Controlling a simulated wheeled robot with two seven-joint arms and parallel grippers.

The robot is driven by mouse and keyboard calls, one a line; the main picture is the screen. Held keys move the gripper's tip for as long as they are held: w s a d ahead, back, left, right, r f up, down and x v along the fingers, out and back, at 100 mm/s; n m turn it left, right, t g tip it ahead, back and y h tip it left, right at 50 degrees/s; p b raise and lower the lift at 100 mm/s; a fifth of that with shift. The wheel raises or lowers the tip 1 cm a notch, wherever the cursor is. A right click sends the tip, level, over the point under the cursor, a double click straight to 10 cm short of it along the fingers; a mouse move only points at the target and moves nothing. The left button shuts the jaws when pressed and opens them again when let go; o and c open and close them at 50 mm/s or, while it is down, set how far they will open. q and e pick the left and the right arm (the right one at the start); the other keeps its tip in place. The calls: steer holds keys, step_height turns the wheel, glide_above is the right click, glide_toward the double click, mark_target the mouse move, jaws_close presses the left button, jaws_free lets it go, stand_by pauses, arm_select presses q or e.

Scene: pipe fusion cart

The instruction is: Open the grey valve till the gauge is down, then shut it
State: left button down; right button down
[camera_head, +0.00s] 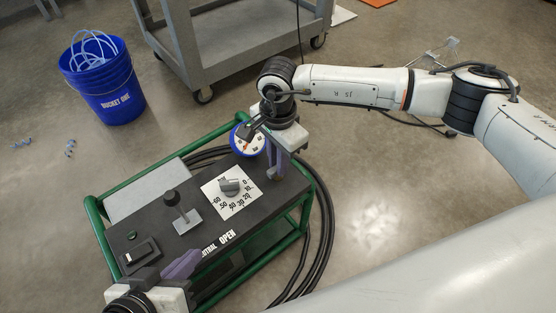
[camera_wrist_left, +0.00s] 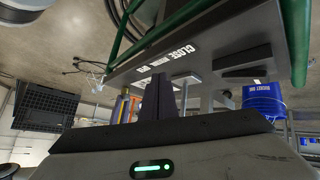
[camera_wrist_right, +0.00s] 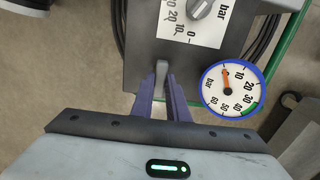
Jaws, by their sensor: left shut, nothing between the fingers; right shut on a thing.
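The grey valve (camera_wrist_right: 161,74) is a light grey handle at the edge of the cart's dark top panel, mostly covered by my fingers. My right gripper (camera_head: 276,172) is shut on it; the fingers (camera_wrist_right: 164,92) lie on both sides of it in the right wrist view. The gauge (camera_wrist_right: 232,90) has a blue rim beside the valve; its orange needle points near the low end, before the 10 mark. In the head view the gauge (camera_head: 247,141) is partly covered by my right wrist. My left gripper (camera_head: 182,266) is shut and empty by the cart's front edge; its fingers show in the left wrist view (camera_wrist_left: 159,98).
The green-framed cart (camera_head: 95,210) carries a knob (camera_head: 229,186) on a white scale, a black-topped lever (camera_head: 180,208) and a NEUTRAL/OPEN label. Black hoses (camera_head: 325,215) coil beside it. A blue bucket (camera_head: 103,88) and a grey trolley (camera_head: 205,55) stand behind.

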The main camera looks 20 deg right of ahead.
steer(key=c, duration=1.7)
jaws_free()
